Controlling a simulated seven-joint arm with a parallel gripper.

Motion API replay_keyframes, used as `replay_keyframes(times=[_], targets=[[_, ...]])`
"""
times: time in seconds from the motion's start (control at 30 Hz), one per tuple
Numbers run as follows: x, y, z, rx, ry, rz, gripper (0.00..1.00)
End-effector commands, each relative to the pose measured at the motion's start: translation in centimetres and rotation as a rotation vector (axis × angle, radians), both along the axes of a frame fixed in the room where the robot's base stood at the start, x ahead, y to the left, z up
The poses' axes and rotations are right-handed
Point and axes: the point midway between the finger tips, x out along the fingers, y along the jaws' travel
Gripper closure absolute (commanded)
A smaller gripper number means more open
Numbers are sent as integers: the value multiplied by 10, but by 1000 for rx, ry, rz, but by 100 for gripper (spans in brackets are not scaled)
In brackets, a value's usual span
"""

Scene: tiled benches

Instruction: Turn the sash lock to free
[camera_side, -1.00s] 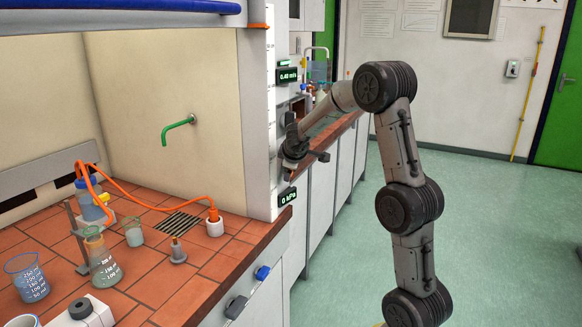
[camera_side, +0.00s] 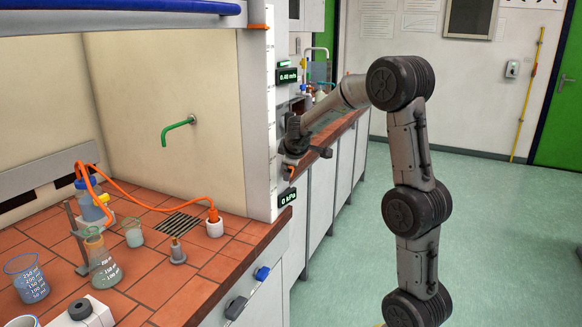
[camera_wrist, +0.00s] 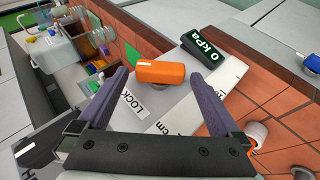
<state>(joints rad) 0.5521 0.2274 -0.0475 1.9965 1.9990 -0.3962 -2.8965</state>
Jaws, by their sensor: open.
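The sash lock (camera_wrist: 163,72) is an orange bar-shaped knob with a small white mark near its left end. In the wrist view it lies crosswise between the fingertips, on a pale panel. A label reading LOCK (camera_wrist: 124,103) is below its left end. My gripper (camera_wrist: 160,76) is open, with one finger to each side of the knob; I cannot tell whether either finger touches it. In the side view my gripper (camera_side: 284,163) is at the front post of the fume hood, and a bit of the orange lock (camera_side: 291,172) shows there. No "free" label is readable.
A 0 kPa display (camera_wrist: 205,46) sits beside the lock, and a ruler-marked strip (camera_wrist: 205,98) runs below it. The red tiled bench (camera_side: 200,262) holds glassware, an orange hose (camera_side: 150,201) and a white-based fitting (camera_side: 215,228). The green floor to the right is open.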

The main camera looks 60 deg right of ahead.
Motion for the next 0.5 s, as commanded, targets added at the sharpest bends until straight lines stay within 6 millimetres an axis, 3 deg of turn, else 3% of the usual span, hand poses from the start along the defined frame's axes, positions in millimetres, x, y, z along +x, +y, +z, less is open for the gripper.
replay_keyframes(times=[0.2,0.5], targets=[[-11,20,20,0,0,1,0],[-15,25,25,1,2,1,0]])
